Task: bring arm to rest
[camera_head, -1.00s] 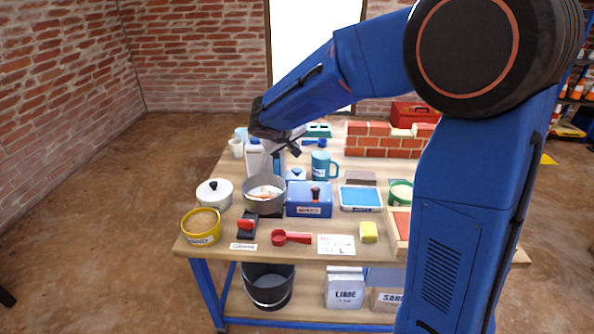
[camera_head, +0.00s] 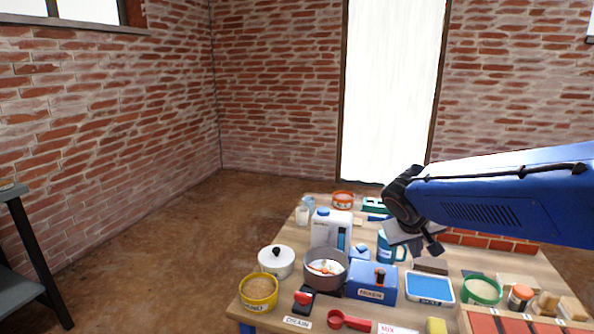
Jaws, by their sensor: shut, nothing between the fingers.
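My blue arm (camera_head: 510,195) reaches in from the right edge and points left over the workbench (camera_head: 262,243). My gripper (camera_head: 426,246) hangs at the arm's dark wrist, above the back middle of the bench. It is shut and empty. It overlaps the teal mug (camera_head: 386,248) in the picture; I cannot tell how far apart they are.
A white bottle (camera_head: 325,232), a grey pot (camera_head: 310,272), a blue mixer box (camera_head: 372,290) and a blue-topped tray (camera_head: 430,287) crowd the bench. Open floor (camera_head: 130,260) lies left of the bench.

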